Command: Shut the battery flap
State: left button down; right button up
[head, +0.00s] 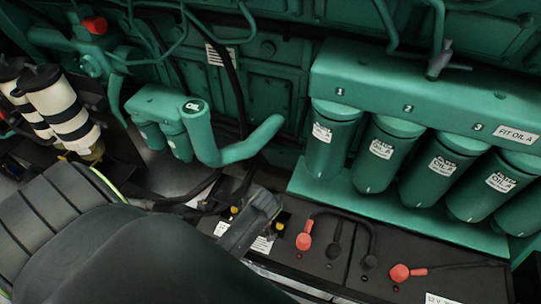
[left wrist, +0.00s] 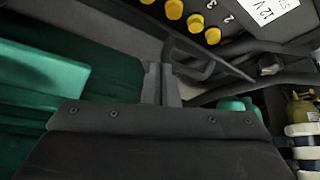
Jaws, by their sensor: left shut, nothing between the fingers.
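My left gripper (head: 262,205) reaches in from the lower left in the head view, over the left end of the black battery (head: 325,262). Its fingers are shut with nothing between them. In the left wrist view the shut fingers (left wrist: 161,82) point up at a dark, thin-edged panel, which looks like the battery flap (left wrist: 125,45). A dark loop like a handle (left wrist: 192,52) is on it, close by the fingertips; I cannot tell if they touch. Yellow caps (left wrist: 194,22) show uncovered beyond the panel's edge. In the head view my arm and gripper hide most of this area.
A row of green oil filters (head: 330,140) stands behind the battery on the right. Red terminal covers (head: 304,241) and cables lie on the battery tops. A green pipe (head: 205,135) rises just behind my gripper. Cream-and-black canisters (head: 58,105) stand at the left.

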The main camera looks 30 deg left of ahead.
pick_arm(q)
jog(key=shift+s+r+p, duration=0.4)
jog(key=shift+r+p, duration=0.25)
jog(key=shift+r, duration=0.1)
jog(key=s+r+p, duration=0.1)
jog(key=s+d+r+p, duration=0.1)
jog(key=s+r+p, duration=0.1)
dwell(0.9)
